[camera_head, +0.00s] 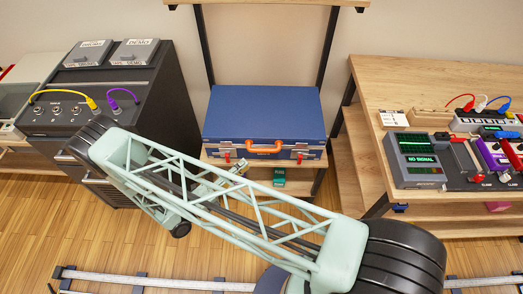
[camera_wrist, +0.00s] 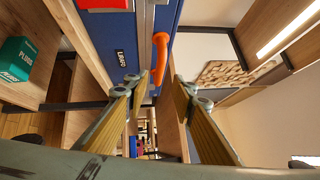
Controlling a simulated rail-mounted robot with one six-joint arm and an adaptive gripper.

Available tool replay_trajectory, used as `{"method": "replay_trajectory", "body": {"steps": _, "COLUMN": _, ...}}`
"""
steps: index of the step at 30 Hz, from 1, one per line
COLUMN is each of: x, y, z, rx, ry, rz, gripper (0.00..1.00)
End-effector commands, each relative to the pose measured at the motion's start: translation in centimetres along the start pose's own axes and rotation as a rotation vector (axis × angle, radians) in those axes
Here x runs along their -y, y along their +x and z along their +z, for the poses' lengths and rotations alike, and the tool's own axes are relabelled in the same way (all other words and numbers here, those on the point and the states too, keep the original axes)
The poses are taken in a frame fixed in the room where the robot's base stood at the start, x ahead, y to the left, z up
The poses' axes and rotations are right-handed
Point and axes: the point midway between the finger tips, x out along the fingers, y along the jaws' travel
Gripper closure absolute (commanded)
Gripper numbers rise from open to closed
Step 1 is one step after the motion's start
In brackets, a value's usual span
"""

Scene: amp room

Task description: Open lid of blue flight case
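The blue flight case (camera_head: 265,112) sits closed on a wooden shelf unit in the middle of the head view. Its front has an orange handle (camera_head: 264,148) and two red latches, left (camera_head: 227,157) and right (camera_head: 300,157). In the wrist view the case (camera_wrist: 110,35) appears turned sideways at the top, with the orange handle (camera_wrist: 160,58) lined up between my fingers. My gripper (camera_wrist: 155,86) is open and empty, in front of the case. Whether a finger touches the handle I cannot tell. In the head view my arm hides most of the gripper.
A green box (camera_head: 279,176) stands on the shelf below the case. A dark amp cabinet (camera_head: 125,100) with yellow and purple cables stands left. A wooden table (camera_head: 432,78) with devices and cables stands right. A wooden shelf (camera_head: 265,2) hangs above the case.

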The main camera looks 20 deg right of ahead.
Motion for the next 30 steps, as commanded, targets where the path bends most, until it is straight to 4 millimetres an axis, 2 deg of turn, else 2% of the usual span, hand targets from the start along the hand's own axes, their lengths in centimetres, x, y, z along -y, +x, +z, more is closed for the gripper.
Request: {"method": "replay_trajectory", "body": {"steps": 30, "x": 0.0, "y": 9.6, "z": 0.0, "rx": -0.002, "ry": 0.0, "rz": 0.0, "gripper": 0.76}}
